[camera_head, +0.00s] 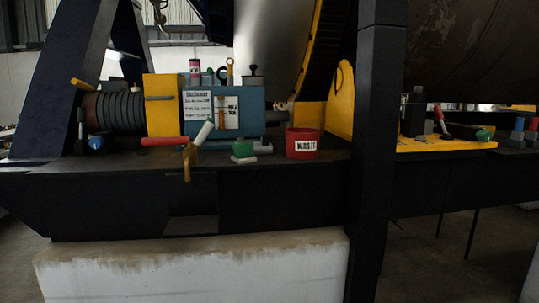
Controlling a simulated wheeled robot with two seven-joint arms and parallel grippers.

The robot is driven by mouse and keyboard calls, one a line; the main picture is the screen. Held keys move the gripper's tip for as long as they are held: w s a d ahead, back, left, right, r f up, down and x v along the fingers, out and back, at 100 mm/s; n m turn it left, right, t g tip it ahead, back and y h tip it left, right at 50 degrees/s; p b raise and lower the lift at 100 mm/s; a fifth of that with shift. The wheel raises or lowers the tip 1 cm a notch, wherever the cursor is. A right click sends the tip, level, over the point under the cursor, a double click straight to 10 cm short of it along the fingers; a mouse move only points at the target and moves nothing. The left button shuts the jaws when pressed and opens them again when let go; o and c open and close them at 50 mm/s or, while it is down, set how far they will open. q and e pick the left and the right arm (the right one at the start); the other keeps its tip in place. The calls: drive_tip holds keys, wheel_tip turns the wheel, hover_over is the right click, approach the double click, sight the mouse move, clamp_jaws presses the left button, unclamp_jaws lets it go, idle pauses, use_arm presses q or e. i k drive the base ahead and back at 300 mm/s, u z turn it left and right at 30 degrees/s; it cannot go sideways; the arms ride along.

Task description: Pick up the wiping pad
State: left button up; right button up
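A small green block with a pale base (243,151) lies on the dark ledge (285,166), near its front edge and left of the red bin. It looks like the wiping pad, but it is too small to be sure. Nothing holds it. Neither of my grippers is in view.
A red bin (302,144) with a white label stands right of the green block. Behind are a blue-grey box (253,111) and a yellow block (160,104). A red-handled tool (165,141) lies left. A dark post (376,130) stands right, before a yellow shelf (440,146).

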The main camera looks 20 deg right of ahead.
sight(244, 150)
drive_tip(key=z, duration=0.75)
drive_tip(key=i, duration=0.5)
drive_tip(key=z, duration=0.05)
